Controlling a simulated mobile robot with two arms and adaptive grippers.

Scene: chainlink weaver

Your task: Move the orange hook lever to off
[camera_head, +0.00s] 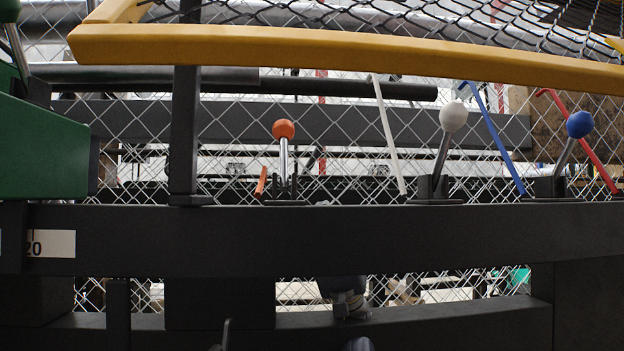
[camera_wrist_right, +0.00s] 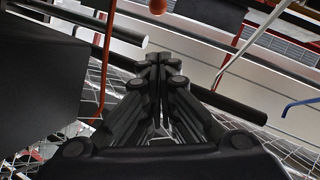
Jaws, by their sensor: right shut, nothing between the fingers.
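The orange hook lever stands on the dark beam in the head view, left of centre. Its orange ball (camera_head: 283,129) sits on a thin metal shaft that is almost upright. A short orange strip (camera_head: 261,182) slants beside its base. The orange ball (camera_wrist_right: 157,6) also shows at the top edge of the right wrist view. My right gripper (camera_wrist_right: 157,60) is shut and empty in that view, its tips below the ball in the picture and apart from it. In the head view its fingers are hard to make out against the dark parts. My left gripper is not in view.
A white-ball lever (camera_head: 453,116) and a blue-ball lever (camera_head: 579,124) lean right on the same beam (camera_head: 400,236). White, blue and red hooked rods stand near them. A yellow rail (camera_head: 350,58) crosses above, and chain-link mesh lies behind. A green housing (camera_head: 42,150) is at left.

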